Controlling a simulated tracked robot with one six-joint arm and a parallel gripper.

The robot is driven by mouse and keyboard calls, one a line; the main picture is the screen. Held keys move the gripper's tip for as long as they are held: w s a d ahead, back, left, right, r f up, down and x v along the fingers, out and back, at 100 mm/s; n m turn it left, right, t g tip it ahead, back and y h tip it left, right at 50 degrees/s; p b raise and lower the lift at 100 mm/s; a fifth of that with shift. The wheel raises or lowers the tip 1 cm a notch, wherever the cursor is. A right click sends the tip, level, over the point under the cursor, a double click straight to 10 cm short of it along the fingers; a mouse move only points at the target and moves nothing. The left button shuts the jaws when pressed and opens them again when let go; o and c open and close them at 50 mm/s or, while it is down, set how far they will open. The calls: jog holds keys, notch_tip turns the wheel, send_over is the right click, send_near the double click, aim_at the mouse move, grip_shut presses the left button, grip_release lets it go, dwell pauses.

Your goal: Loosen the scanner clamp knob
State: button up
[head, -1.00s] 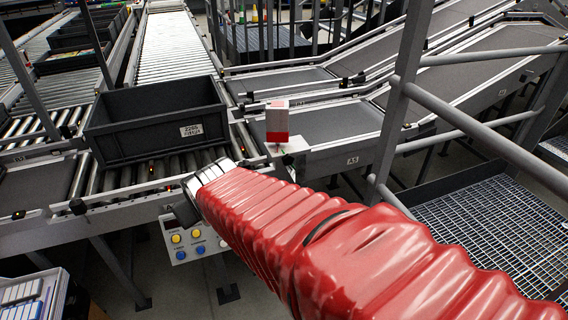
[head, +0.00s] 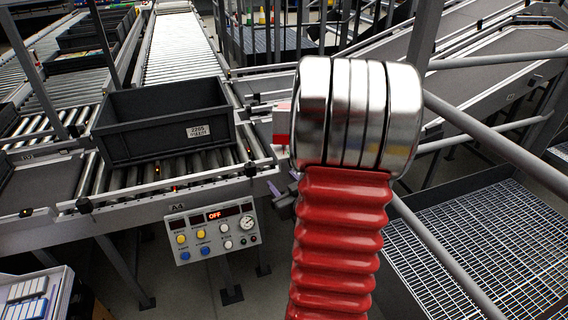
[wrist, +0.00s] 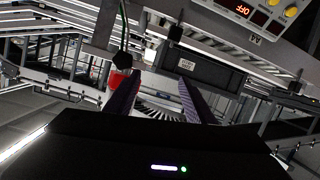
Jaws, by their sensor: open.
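The scanner (head: 281,126), a red and white box, stands at the conveyor edge in the head view, mostly hidden behind my arm. Its red part (wrist: 117,80) shows at the left in the wrist view. A dark knob-like shape (wrist: 122,60), probably the clamp knob, sits beside it, just beyond my left finger's tip. My gripper (wrist: 158,78) is open, with nothing seen between its purplish fingers. In the head view my gripper (head: 284,188) is partly hidden behind my arm, below the scanner. I cannot tell whether a finger touches the knob.
A grey tote (head: 163,121) sits on the rollers left of the scanner. A control panel (head: 211,232) reading OFF hangs below the conveyor edge. Railings (head: 480,133) and a grated platform (head: 478,240) lie to the right. A green cable (wrist: 123,22) shows above the knob-like shape.

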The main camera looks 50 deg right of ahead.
jog(key=s+d+f+m+t+h, duration=0.2)
jog(key=s+d, duration=0.1)
jog(key=s, duration=0.5)
jog(key=shift+s+d+m+t, duration=0.15)
jog(key=shift+s+m+t, duration=0.15)
jog(key=x, duration=1.4)
jog(key=shift+s+r, duration=0.1)
jog(key=shift+r, duration=0.05)
jog(key=shift+c, duration=0.2)
jog(key=c, duration=1)
